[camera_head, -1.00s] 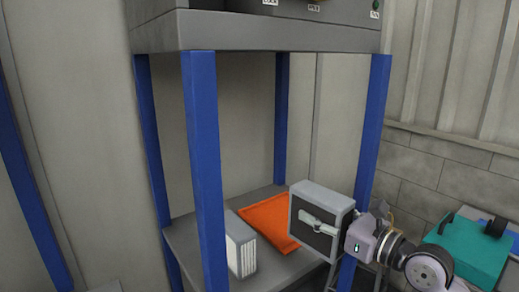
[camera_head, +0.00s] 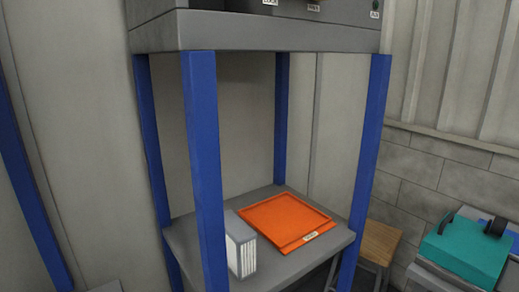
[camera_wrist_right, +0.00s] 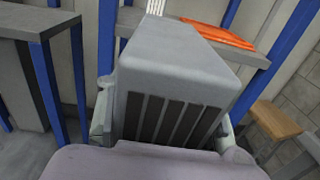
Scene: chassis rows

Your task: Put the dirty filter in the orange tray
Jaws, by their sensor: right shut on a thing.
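The dirty filter (camera_wrist_right: 178,68), a grey block with dark slats on one face, fills the middle of the right wrist view. My right gripper (camera_wrist_right: 164,128) is shut on it, with a finger at each side, and holds it in the air. The orange tray (camera_head: 287,222) lies empty on the lower shelf in the head view, with a small label on its front rim. It also shows beyond the filter in the right wrist view (camera_wrist_right: 219,34). My left gripper is in neither view.
A filter with clean white slats (camera_head: 241,247) stands on the grey shelf (camera_head: 190,243) just left of the tray. Blue posts (camera_head: 204,170) frame the shelf. A wooden stool (camera_head: 380,242) and a teal case (camera_head: 466,248) are at the right.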

